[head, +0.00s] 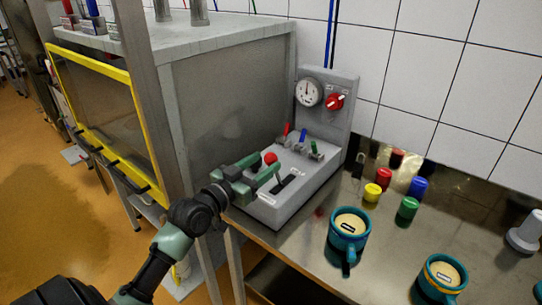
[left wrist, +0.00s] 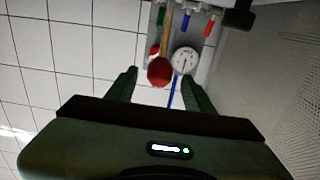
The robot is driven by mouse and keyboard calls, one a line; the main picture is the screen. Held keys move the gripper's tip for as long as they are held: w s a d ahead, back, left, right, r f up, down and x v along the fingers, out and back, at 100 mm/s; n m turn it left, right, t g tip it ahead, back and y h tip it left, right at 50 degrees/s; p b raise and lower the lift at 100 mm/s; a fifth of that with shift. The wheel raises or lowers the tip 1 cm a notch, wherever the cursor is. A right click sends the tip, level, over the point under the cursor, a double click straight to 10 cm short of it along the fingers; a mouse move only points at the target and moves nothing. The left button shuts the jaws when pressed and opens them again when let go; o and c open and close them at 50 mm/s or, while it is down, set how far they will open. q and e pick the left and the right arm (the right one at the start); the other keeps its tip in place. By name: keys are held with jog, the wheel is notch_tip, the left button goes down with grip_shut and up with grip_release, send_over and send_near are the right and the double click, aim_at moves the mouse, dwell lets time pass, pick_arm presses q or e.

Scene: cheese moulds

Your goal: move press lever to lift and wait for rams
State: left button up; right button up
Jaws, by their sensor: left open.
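The press lever's red ball knob (head: 270,158) stands above the sloped top of the grey control box (head: 270,211). My left gripper (head: 268,165) is open, with its green fingers around or just short of the knob in the head view. In the left wrist view the red knob (left wrist: 160,71) appears between and beyond the fingertips, with no clear contact. The lever's lower part is largely hidden by the gripper. A black slot (head: 286,184) shows beside the fingers. The rams cannot be clearly made out. My right gripper is not in view.
The box's back panel carries a round gauge (head: 308,93) and a red knob (head: 336,102). Small red, blue and green levers (head: 303,135) stand close behind the gripper. A yellow-framed cabinet (head: 230,95) is at left. Two filled teal moulds (head: 348,233) and several coloured caps (head: 408,208) are at right.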

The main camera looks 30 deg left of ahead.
aim_at(266, 162)
pick_arm(q)
jog(key=shift+w+d+p, duration=0.15)
jog(key=shift+w+p, duration=0.15)
jog(key=shift+w, duration=1.55)
grip_shut()
